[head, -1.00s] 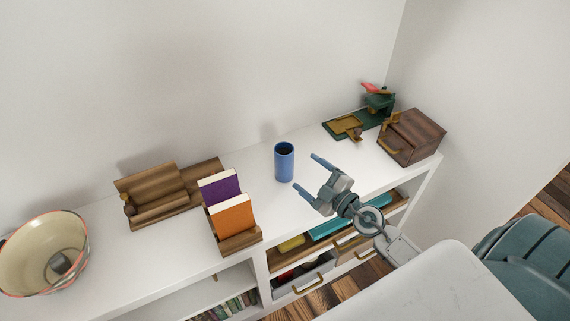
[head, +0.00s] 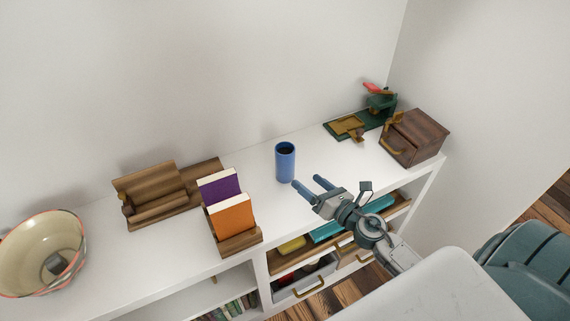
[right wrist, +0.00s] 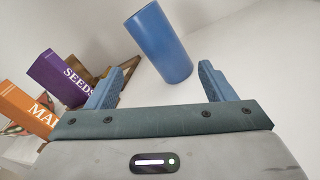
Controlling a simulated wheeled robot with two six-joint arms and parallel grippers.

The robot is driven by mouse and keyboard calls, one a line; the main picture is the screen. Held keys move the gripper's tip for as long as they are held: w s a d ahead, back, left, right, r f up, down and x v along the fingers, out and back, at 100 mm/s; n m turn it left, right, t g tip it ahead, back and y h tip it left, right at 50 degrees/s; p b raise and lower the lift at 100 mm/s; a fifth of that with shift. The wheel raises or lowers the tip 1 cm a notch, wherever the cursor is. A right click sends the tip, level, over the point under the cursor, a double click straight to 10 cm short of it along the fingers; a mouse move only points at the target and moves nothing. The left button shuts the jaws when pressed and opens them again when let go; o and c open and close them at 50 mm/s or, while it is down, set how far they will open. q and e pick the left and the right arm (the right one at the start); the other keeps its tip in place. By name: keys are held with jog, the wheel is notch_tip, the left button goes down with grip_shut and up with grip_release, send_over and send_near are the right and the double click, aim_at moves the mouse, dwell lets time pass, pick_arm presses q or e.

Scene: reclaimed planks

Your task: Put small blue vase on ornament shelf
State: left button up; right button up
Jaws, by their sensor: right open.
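The small blue vase (head: 285,163) stands upright on the white top of a low cabinet, near its middle. It also shows in the right wrist view (right wrist: 160,45), beyond and between my finger tips. My right gripper (head: 308,183) is open and empty, just in front and to the right of the vase, with a gap to it. In the right wrist view the two blue fingers (right wrist: 162,85) are spread wide. My left gripper is not in view. I cannot tell which surface is the ornament shelf.
A purple book (head: 220,189) and an orange book (head: 232,217) stand in a wooden holder left of the vase. A wooden stand (head: 158,190) and a large bowl (head: 42,252) are farther left. A wooden box (head: 414,137) and a green-based item (head: 378,112) stand at the right.

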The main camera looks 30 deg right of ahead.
aim_at(292, 170)
jog(key=n, duration=0.4)
jog(key=shift+f, duration=0.35)
jog(key=shift+n, duration=0.6)
jog(key=shift+w, duration=0.15)
jog(key=p+x, duration=0.2)
jog(key=x, duration=0.2)
jog(key=shift+w+a+p, duration=0.1)
jog(key=shift+w+p, duration=0.15)
jog(key=shift+p, duration=0.05)
jog(key=shift+w+a, duration=0.1)
jog(key=shift+w, duration=0.25)
jog(key=shift+p+x, duration=0.85)
jog(key=shift+x, duration=1.75)
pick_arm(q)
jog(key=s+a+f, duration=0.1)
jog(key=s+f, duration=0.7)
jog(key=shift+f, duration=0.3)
pick_arm(e)
jog(key=shift+f, duration=0.1)
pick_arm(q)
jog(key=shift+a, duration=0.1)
